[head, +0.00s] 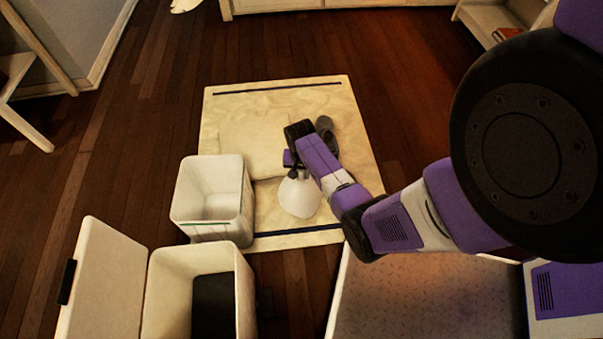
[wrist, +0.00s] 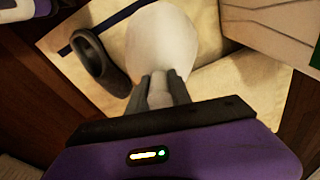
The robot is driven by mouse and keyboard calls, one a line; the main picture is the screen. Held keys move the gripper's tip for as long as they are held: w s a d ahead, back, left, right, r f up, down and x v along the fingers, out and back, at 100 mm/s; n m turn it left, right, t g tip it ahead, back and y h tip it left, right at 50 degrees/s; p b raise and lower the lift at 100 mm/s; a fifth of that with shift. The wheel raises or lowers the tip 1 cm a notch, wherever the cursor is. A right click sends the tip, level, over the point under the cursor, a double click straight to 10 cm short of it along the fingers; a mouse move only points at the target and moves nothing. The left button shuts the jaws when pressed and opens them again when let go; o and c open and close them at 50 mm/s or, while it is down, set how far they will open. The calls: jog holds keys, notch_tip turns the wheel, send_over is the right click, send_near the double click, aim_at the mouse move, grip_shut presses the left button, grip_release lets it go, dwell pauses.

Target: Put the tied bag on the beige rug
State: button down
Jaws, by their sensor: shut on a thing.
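The tied bag (head: 299,196) is white and rounded. It hangs below my gripper (head: 293,172) in the head view, over the beige rug (head: 350,130). The bag also shows in the wrist view (wrist: 162,40), just beyond the fingers. My gripper (wrist: 160,88) is shut on the narrow top of the bag. I cannot tell whether the bag's underside touches the rug. The rug has dark stripes near two opposite edges. Part of it is hidden by my arm and the bag.
A dark grey shoe-like object (head: 326,132) lies on the rug, right of my gripper. A pale cushion (head: 255,140) lies on the rug to the left. A white bin (head: 212,195) stands at the rug's left edge. A white box with an open lid (head: 195,262) stands nearer.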

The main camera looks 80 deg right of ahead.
jog(key=c, duration=1.2)
grip_release()
jog(key=shift+f, duration=0.15)
jog(key=shift+o, duration=0.2)
notch_tip(320, 180, up, 12)
jog(key=a+p, duration=0.2)
jog(key=p, duration=0.3)
jog(key=s+a+r+n+t+h, duration=0.1)
jog(key=a+n+t, duration=0.25)
jog(key=a, duration=0.75)
jog(key=s+a+r+n+t+h, duration=0.1)
jog(key=a+r+n+t, duration=0.2)
jog(key=a, duration=0.7)
jog(key=s+a+r+n+t+y, duration=0.1)
jog(key=s+a+r+n+t, duration=0.1)
jog(key=r, duration=0.7)
jog(key=s+a+r+n+t+y, duration=0.1)
jog(key=s+a+r+n+t, duration=0.2)
jog(key=a+r, duration=0.3)
jog(key=s+a+r+n+t+y, duration=0.1)
jog(key=s+a+r+n+t, duration=0.2)
jog(key=r, duration=0.8)
jog(key=shift+s+a+r+n, duration=0.4)
jog(key=shift+s+a+n, duration=0.1)
jog(key=shift+n, duration=0.15)
